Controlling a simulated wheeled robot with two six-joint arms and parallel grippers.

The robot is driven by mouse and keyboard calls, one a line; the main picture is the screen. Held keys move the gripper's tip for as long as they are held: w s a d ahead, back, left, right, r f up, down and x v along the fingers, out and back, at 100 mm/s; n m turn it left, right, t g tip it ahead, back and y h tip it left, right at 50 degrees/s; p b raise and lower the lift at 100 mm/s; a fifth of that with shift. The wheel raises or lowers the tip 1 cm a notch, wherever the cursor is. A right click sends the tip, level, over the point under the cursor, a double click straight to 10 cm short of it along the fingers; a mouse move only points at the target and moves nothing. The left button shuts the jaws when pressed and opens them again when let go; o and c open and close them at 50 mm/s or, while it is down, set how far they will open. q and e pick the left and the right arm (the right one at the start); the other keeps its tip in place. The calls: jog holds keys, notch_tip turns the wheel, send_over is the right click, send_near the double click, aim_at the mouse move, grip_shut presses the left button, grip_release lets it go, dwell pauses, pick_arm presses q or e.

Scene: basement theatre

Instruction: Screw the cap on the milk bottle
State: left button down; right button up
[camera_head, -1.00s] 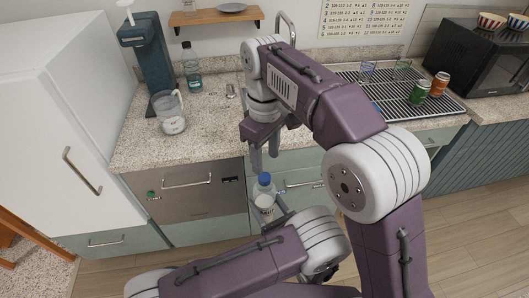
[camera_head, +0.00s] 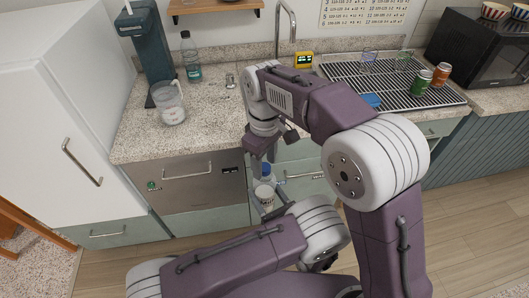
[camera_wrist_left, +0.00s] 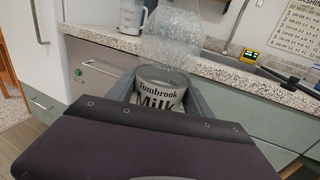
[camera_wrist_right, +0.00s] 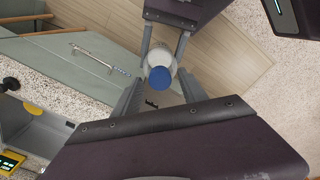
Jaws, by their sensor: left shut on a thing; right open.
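The milk bottle (camera_head: 265,195) is clear, with a pale label reading "Tumbrook Milk" in the left wrist view (camera_wrist_left: 160,92). My left gripper (camera_wrist_left: 160,84) is shut around its lower part and holds it upright in front of the counter. The blue cap (camera_head: 266,169) is at the bottle's top; I cannot tell how tightly it sits. In the right wrist view the cap (camera_wrist_right: 160,77) shows from above, between the spread fingers of my right gripper (camera_wrist_right: 161,84). The right gripper is open. The bottle's top is cut off in the left wrist view.
On the counter stand a clear jug (camera_head: 172,105), a glass bottle (camera_head: 190,58) and a yellow timer (camera_head: 304,60). A drying rack (camera_head: 400,85) holds glasses, with cans (camera_head: 422,81) nearby. The counter front and drawer handles (camera_head: 187,171) are close behind the held bottle.

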jog(key=shift+f, duration=0.25)
grip_shut()
jog(key=shift+o, duration=0.7)
grip_release()
jog(key=shift+r, duration=0.15)
notch_tip(320, 180, up, 12)
